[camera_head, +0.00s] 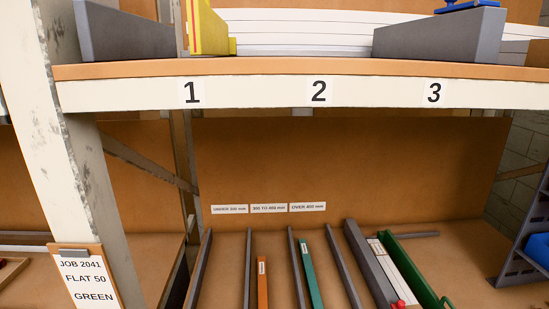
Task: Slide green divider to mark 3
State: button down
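Mark 3 (434,92) is a black number on the pale front edge of the upper shelf, at the right. Marks 1 (192,92) and 2 (319,91) are to its left. I see no green divider on the visible part of that shelf. On the lower shelf, a long dark green piece (411,273) lies at the right, and a teal-green bar (311,275) with a white label lies further left. I cannot tell whether either is the divider. My gripper is not in view.
Above mark 1 stands a yellow upright piece (209,27); a grey block with a blue top (440,38) is above mark 3. Between them lie white sheets (300,40). Grey rails (343,266) and an orange bar (262,283) lie below. A job card (86,277) hangs at left.

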aim_at(427, 296)
jog(key=i+l+z, duration=0.15)
jog(key=l, duration=0.25)
jog(key=i+l+z, duration=0.35)
jog(key=i+l, duration=0.15)
jog(key=l, duration=0.2)
